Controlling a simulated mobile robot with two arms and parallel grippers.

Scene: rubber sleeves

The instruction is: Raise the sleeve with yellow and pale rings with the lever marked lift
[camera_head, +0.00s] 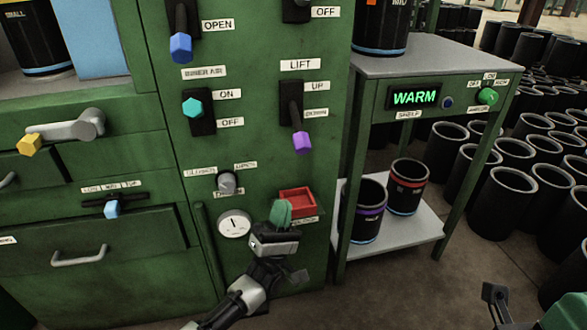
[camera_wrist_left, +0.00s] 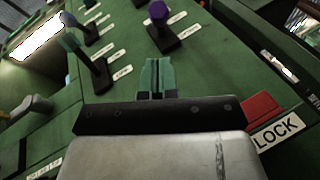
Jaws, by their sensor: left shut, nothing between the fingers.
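The lift lever (camera_head: 298,115) has a purple knob (camera_head: 302,142) and hangs downward by the DOWN label, under the LIFT plate. Its knob also shows at the top of the left wrist view (camera_wrist_left: 158,12). No sleeve with yellow and pale rings can be made out in either view. My left gripper (camera_head: 280,212) is shut and empty, with green fingertips, in front of the panel below the lever, apart from the knob. It covers part of a red box (camera_head: 297,200). Part of my right gripper (camera_head: 495,293) shows at the bottom right; its opening is unclear.
Other levers have blue (camera_head: 181,46) and teal (camera_head: 194,107) knobs. A round gauge (camera_head: 234,224) sits left of my left gripper. A side table (camera_head: 430,58) holds sleeves with purple (camera_head: 369,212) and red (camera_head: 409,182) rings on its lower shelf. Many black sleeves stand on the right.

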